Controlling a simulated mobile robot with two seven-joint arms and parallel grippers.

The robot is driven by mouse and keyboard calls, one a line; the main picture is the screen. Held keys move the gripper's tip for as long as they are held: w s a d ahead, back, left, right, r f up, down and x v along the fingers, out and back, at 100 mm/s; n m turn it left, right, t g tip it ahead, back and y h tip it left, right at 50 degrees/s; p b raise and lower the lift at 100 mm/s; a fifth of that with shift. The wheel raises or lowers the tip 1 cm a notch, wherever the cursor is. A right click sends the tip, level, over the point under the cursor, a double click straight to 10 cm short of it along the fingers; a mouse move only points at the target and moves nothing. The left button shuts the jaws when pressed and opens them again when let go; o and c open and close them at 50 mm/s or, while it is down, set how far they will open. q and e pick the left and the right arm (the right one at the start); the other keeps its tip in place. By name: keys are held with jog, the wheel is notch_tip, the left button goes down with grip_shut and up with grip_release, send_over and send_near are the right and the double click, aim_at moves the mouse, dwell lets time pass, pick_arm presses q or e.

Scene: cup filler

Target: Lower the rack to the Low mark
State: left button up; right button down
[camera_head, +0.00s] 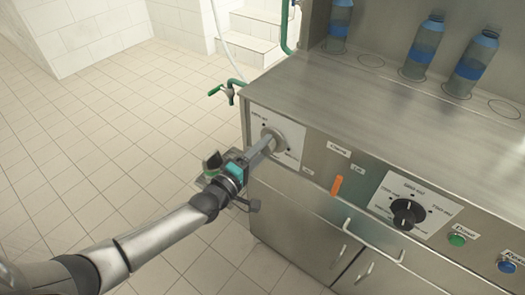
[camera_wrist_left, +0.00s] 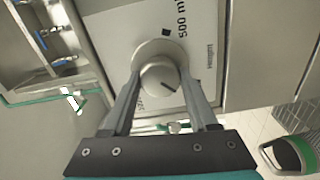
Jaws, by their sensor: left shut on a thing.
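My left gripper (camera_head: 263,148) is shut on a pale round knob (camera_head: 280,140) at the left end of the steel machine's front. In the left wrist view the two fingers stand on either side of the knob (camera_wrist_left: 160,80), which has a dark pointer line aimed toward the lower right. An orange lever (camera_head: 337,185) sits further right between small labels. I cannot make out a rack or a Low mark. My right gripper is not in view.
A black dial (camera_head: 408,213), a green button (camera_head: 457,240) and a blue button (camera_head: 507,266) are further right. A rail handle (camera_head: 372,240) juts out below. Several bottles (camera_head: 424,47) stand on the steel top (camera_head: 340,95). A green tap (camera_head: 229,91) sticks out left; the tiled floor is clear.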

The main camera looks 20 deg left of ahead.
pick_arm(q)
jog(key=shift+n, duration=0.6)
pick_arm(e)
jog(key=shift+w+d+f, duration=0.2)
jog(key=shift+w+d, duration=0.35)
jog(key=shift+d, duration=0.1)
pick_arm(q)
jog(key=o, duration=1.4)
jog(key=shift+c, duration=0.2)
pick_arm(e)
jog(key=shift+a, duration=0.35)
